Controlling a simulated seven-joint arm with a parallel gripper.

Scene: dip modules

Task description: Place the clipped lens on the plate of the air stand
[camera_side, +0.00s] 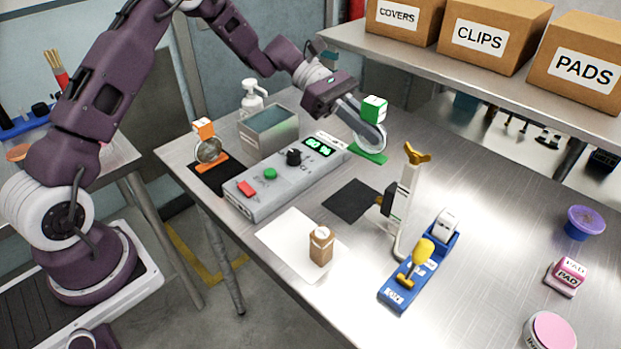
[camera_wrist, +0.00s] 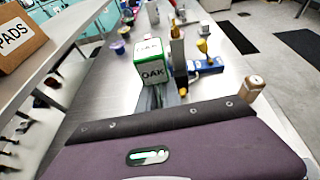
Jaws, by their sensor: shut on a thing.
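My gripper (camera_side: 360,122) is at the back of the bench, beside a green-and-white block (camera_side: 374,108). Its fingers are shut, on what looks like the clipped lens; they also show in the wrist view (camera_wrist: 160,97). A pale round disc, seemingly the lens (camera_side: 373,139), stands upright beneath the block and close above a green plate (camera_side: 369,154). I cannot tell whether disc and plate touch. An orange block stands over another round piece (camera_side: 209,150) and orange plate at left. No label reading AIR is legible.
A grey control box (camera_side: 262,193) with a lit display and an open metal tank (camera_side: 268,128) stand left of my gripper. A post with a yellow top (camera_side: 407,195) and a blue toggle clamp (camera_side: 418,275) stand nearer. The right side has open bench; a shelf (camera_side: 400,52) overhangs the back.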

